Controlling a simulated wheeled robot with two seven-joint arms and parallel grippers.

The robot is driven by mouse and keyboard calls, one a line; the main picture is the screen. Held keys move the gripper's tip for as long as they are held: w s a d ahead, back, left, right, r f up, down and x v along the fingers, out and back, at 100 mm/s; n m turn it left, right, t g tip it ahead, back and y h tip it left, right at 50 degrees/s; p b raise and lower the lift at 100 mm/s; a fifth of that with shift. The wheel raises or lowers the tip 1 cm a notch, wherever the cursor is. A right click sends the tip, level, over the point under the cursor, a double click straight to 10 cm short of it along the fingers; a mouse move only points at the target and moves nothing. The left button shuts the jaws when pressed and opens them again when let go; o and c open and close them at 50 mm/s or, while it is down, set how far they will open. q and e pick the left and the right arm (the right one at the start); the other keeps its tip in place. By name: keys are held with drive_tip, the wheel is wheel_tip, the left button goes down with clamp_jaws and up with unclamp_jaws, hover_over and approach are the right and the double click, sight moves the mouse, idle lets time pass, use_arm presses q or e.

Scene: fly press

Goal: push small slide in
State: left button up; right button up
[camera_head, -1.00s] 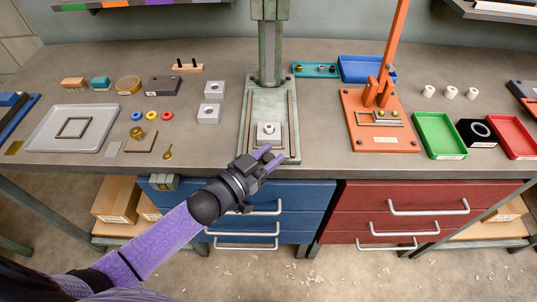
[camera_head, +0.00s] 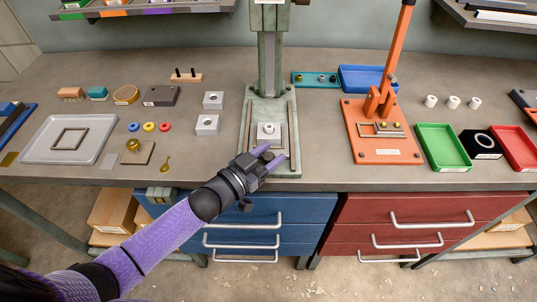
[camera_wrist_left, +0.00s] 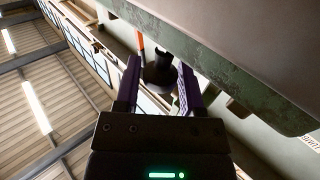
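The green fly press has a flat bed (camera_head: 249,150) with two long rails. A small pale square block with a round knob on top (camera_head: 268,133), apparently the small slide, sits between the rails near the bed's front end. My left gripper (camera_head: 272,156) is at the bed's front end, just in front of the block; its two purple fingers are apart. Contact with the block cannot be made out. In the left wrist view the fingers (camera_wrist_left: 158,85) are spread, with a dark round part (camera_wrist_left: 160,72) seen beyond them. My right gripper is out of view.
The press column (camera_head: 268,65) rises behind the block. An orange lever press (camera_head: 380,145) and a green tray (camera_head: 443,147) stand to the right. Two pale blocks (camera_head: 208,124) and a grey tray (camera_head: 70,139) lie to the left. Blue drawers (camera_head: 240,225) are below the bench edge.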

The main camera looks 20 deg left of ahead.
use_arm(q)
drive_tip(key=shift+o, duration=1.2)
drive_tip(key=p+v, duration=0.1)
drive_tip(key=v, duration=0.9)
drive_tip(key=shift+p, duration=0.4)
